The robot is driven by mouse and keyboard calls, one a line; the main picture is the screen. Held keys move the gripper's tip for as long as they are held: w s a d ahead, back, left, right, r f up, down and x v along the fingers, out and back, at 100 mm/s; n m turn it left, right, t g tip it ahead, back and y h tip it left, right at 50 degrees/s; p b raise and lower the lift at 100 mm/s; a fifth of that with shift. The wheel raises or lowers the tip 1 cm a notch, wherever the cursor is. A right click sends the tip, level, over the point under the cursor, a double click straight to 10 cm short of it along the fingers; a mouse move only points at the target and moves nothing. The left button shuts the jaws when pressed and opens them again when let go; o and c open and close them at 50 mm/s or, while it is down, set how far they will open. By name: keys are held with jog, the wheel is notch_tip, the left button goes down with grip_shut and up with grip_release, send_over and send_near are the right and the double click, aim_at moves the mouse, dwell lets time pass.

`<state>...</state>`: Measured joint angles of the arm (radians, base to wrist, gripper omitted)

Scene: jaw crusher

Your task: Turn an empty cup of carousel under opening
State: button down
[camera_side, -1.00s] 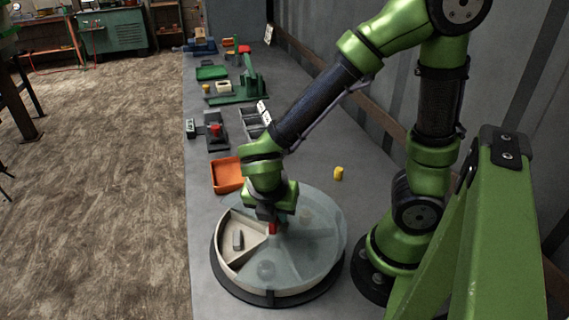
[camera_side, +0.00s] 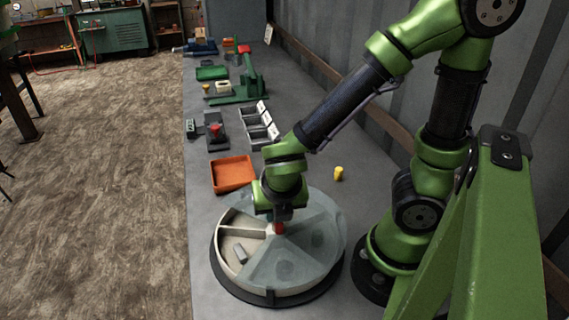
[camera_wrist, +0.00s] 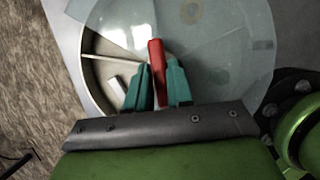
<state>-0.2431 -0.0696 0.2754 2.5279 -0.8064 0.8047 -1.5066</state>
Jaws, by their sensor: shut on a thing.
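The round carousel (camera_side: 222,265) stands on the bench under a clear bluish cover (camera_side: 315,225) with a wedge-shaped opening at its left. A divider (camera_side: 243,233) crosses the opening. The visible part of the cup above it (camera_side: 238,220) looks empty; the cup below it holds a grey piece (camera_side: 240,253), which also shows in the wrist view (camera_wrist: 117,86). My gripper (camera_side: 279,222) is over the carousel's middle, shut on the red handle (camera_side: 279,229). The handle stands between my teal fingers in the wrist view (camera_wrist: 157,75). The other cups show only dimly through the cover.
An orange tray (camera_side: 233,173) lies just behind the carousel. A small yellow part (camera_side: 338,173) sits on the bench to the right. Grey bins (camera_side: 258,128), a red-and-grey device (camera_side: 216,130) and a green press (camera_side: 240,88) stand farther back. The bench's left edge is near the carousel.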

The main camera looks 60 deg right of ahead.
dwell(0.5)
jog(key=c, duration=1.1)
grip_release()
jog(key=v, duration=1.7)
jog(key=shift+s, duration=0.1)
jog(key=shift+d+f, duration=0.1)
